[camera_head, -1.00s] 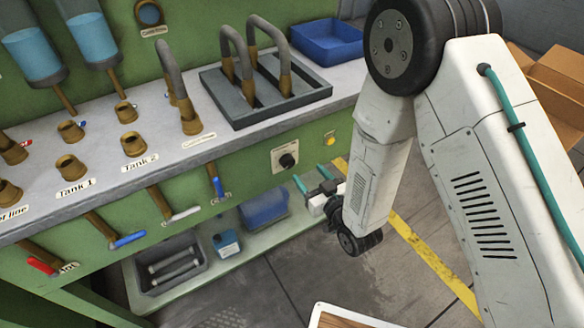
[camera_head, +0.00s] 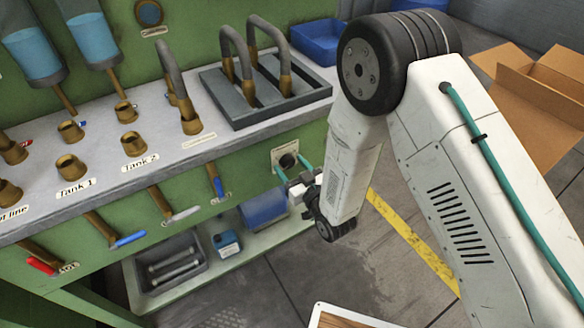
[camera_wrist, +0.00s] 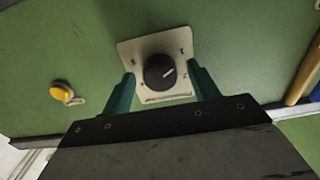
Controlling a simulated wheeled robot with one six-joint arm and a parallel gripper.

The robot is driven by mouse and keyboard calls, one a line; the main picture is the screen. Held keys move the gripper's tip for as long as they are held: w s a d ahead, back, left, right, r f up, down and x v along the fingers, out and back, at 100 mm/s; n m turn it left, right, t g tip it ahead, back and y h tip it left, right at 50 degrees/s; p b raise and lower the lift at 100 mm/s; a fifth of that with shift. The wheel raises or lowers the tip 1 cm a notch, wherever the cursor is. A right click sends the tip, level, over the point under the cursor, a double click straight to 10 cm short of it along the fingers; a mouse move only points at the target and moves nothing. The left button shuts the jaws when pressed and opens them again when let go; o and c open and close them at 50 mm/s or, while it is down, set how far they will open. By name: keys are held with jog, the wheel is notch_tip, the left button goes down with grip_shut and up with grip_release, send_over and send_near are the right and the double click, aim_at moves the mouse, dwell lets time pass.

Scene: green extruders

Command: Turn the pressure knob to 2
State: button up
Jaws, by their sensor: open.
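The pressure knob (camera_wrist: 159,71) is a round black dial with a white pointer line on a pale square plate (camera_wrist: 131,52) fixed to the green panel. In the wrist view the pointer slants up and right, between small marks whose numbers are hard to read. My gripper (camera_wrist: 162,92) is open, with one teal finger on each side of the knob and a gap between each finger and the knob. In the head view the knob (camera_head: 287,161) sits on the front panel under the counter, and my gripper (camera_head: 291,171) reaches it from the right. Contact with the plate cannot be told.
A yellow button (camera_wrist: 61,93) is left of the plate in the wrist view. A blue-handled valve (camera_head: 218,187) is left of the knob in the head view. A lower shelf holds a blue bin (camera_head: 264,210).

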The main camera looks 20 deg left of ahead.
jog(key=c, duration=1)
jog(key=shift+o, duration=0.2)
jog(key=shift+m, duration=0.4)
jog(key=m, duration=0.5)
jog(key=shift+m, duration=0.3)
jog(key=m, duration=0.5)
jog(key=shift+s, duration=0.1)
jog(key=shift+m, duration=0.3)
jog(key=o, duration=1)
jog(key=shift+c, duration=0.2)
